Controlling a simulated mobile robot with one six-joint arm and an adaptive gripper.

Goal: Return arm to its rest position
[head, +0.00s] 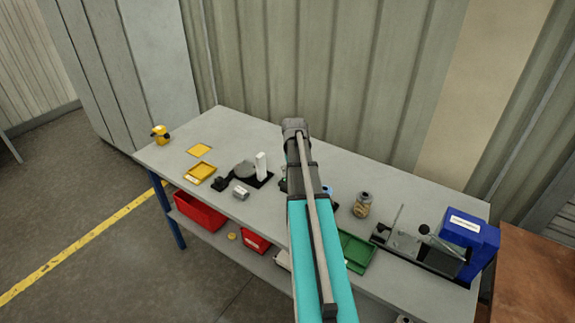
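My arm, with a turquoise link and dark grey joints, reaches from the bottom of the head view up over the middle of the workbench (232,128). Its far visible end is a dark joint in front of the wall panel. My gripper cannot be made out; the arm hides whatever lies beyond or beneath that joint. Small dark and blue parts show on either side of the arm at bench height, too covered to identify.
Left of the arm are a grey cylinder (241,193), a black fixture with an upright white block (261,166), and a yellow tray (200,173). Right are a jar (362,206), a green tray (357,252) and a blue box (470,238). Red bins (199,212) sit below.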

